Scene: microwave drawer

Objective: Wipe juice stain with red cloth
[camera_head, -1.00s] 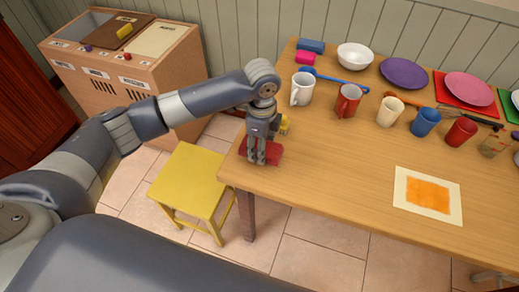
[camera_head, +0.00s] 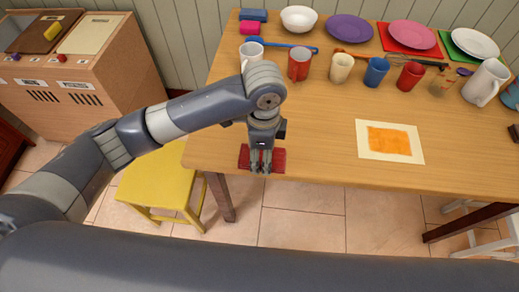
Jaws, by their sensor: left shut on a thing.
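The red cloth (camera_head: 278,160) lies at the front left edge of the wooden table, folded into a small flat shape. My left gripper (camera_head: 261,168) points down over it and is shut on it; the fingers partly cover the cloth. The orange juice stain (camera_head: 390,141) is on a cream square sheet (camera_head: 417,155) to the right, apart from the gripper. My right gripper is not in view.
Mugs and cups, among them a red mug (camera_head: 299,64) and a blue cup (camera_head: 376,72), stand in a row behind. A white pitcher (camera_head: 485,83) is at the right. The table (camera_head: 320,130) is bare between cloth and sheet. A yellow stool (camera_head: 158,185) stands at the left.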

